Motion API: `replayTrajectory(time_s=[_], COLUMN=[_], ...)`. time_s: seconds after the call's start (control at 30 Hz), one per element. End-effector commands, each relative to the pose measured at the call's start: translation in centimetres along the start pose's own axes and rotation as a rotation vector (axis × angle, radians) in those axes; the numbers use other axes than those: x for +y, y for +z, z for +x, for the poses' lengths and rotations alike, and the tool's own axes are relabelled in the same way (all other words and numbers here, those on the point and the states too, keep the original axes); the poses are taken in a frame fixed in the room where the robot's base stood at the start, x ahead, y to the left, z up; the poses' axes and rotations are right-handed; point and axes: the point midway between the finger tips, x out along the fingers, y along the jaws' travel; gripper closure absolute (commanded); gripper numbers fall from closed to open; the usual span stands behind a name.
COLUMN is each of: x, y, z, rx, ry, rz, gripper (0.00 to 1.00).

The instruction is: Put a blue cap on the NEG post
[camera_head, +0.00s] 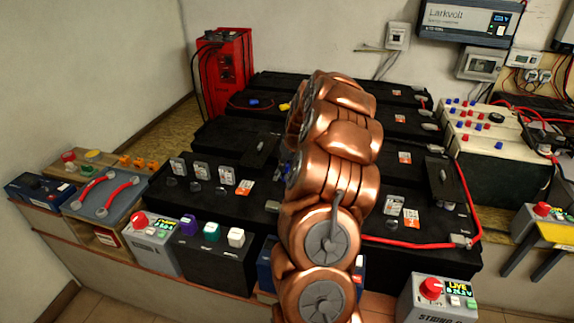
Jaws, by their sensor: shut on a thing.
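My copper arm rises from the bottom centre across the middle of the view. My gripper is not visible; the arm's links hide that area. A small blue piece (253,101) lies on a back black battery beside a thin black cable. A cream box (480,126) at the right has red and blue caps or knobs on top, one of them a blue one (497,146). Large black batteries (216,192) fill the middle of the bench. I cannot read a NEG label, and the arm covers part of the battery tops.
A red unit (225,75) with black cables stands at the back left. A red cable (405,242) crosses the right batteries.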

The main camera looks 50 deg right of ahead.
Motion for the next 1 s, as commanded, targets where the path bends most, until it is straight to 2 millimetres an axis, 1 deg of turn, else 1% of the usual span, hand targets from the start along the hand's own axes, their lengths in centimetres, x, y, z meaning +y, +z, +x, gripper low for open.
replayTrajectory(time_s=[0.47, 1.0], x=[-0.1, -0.5], y=[0.5, 1.6], z=[0.5, 1.7], rx=[-0.004, -0.019], ry=[-0.002, -0.009], rz=[-0.002, -0.004], gripper=[0.95, 0.95])
